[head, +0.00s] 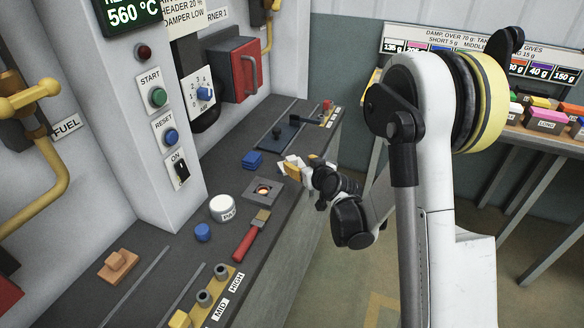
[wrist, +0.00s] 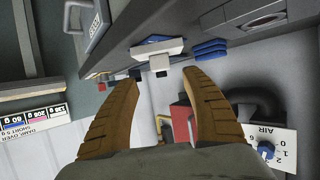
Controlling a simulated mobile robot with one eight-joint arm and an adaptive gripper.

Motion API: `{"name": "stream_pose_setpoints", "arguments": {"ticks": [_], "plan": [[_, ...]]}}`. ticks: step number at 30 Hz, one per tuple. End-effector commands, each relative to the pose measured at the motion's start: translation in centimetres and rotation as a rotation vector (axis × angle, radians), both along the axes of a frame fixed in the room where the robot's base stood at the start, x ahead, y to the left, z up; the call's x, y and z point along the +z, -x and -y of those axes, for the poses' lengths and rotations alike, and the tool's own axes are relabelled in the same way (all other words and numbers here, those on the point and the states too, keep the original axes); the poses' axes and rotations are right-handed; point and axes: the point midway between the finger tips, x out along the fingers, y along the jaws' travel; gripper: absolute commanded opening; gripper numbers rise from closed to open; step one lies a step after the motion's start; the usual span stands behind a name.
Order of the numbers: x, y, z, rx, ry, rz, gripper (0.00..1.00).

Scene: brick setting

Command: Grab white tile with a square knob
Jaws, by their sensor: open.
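The white tile with a square knob (wrist: 158,48) is ahead of my gripper in the wrist view, at the edge of the dark bench. Its small square knob (wrist: 159,66) points toward me. My gripper (wrist: 163,82) is open, with one brown finger on each side of the knob's line and the fingertips just short of the tile. I see no contact. In the head view my gripper (head: 298,170) is at the bench's right edge, and the white tile (head: 291,159) is mostly hidden behind the fingers.
A stack of blue tiles (head: 252,159) lies left of the gripper; it also shows in the wrist view (wrist: 208,50). A square burner block (head: 262,192), a white jar (head: 222,208) and a red-handled brush (head: 251,236) are nearer. A dark handled plate (head: 277,134) lies beyond.

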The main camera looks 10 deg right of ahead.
Motion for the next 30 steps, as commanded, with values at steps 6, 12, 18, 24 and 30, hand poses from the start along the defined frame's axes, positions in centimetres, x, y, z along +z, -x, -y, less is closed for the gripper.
{"name": "stream_pose_setpoints", "arguments": {"ticks": [6,12,18,24,30], "plan": [[-1.3,-2.5,-0.4,0.001,0.0,0.0,0.56],[-2.7,-5.3,-1.0,0.002,-0.001,-0.001,0.56],[-3.0,-6.5,-1.2,0.0,0.0,-0.001,0.56],[-2.9,-6.5,-1.1,0.0,0.0,-0.001,0.45],[-2.9,-6.5,-1.1,0.0,0.0,-0.001,0.0]]}}
